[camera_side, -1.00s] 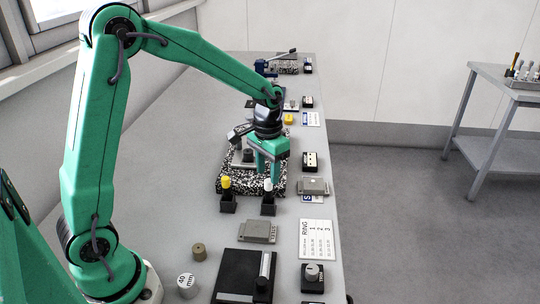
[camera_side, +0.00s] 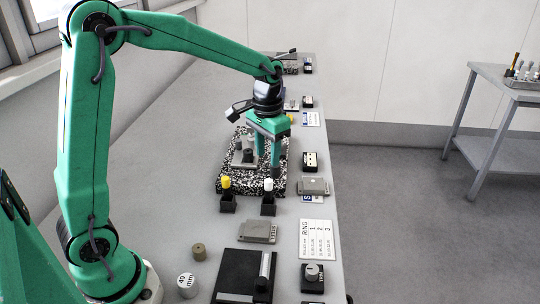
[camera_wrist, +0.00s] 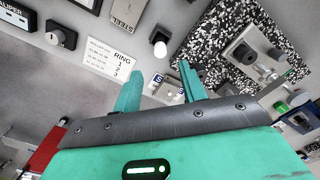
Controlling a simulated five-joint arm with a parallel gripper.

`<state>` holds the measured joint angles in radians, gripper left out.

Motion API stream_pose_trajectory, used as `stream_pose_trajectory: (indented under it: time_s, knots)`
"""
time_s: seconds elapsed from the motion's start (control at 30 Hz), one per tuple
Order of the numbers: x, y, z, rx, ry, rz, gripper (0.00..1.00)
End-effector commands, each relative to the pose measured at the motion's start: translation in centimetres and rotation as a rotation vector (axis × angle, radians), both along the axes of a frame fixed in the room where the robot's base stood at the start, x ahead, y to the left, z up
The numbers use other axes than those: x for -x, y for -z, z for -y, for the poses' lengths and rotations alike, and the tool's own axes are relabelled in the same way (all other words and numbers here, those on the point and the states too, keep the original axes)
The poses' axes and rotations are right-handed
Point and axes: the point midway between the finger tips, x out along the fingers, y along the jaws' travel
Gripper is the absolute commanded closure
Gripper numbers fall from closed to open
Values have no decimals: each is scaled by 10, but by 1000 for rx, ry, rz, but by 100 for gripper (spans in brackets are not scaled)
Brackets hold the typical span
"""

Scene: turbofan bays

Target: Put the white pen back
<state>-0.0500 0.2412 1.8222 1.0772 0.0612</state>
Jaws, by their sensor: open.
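The white pen (camera_side: 268,185) stands upright in a small black holder (camera_side: 268,209), in front of the speckled block. Its white end also shows in the wrist view (camera_wrist: 160,49), above the gap between my fingers. My gripper (camera_side: 269,166) is open, with its fingers pointing down over the block's right front part, just behind the white pen. In the wrist view my gripper (camera_wrist: 157,82) has nothing between its fingertips. The fingers appear apart from the pen. The pen's lower part is hidden in its holder.
A yellow-topped pen (camera_side: 226,183) stands in a similar holder on the left. The speckled block (camera_side: 225,178) carries a metal fixture. A grey plate (camera_side: 258,231), a RING card (camera_side: 317,239) and a black box (camera_side: 240,275) lie nearer. The left tabletop is mostly clear.

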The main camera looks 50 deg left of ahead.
Motion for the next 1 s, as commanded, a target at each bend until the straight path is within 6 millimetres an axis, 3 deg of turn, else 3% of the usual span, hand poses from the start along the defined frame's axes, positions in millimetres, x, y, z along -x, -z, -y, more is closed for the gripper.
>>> stream_pose_trajectory:
  time_s: [0.37,0.73,1.0]
  knots:
    - [13,-15,2,-2,-1,37,58]
    - [69,-57,10,-5,-2,175,58]
    - [117,-75,15,-5,-6,286,58]
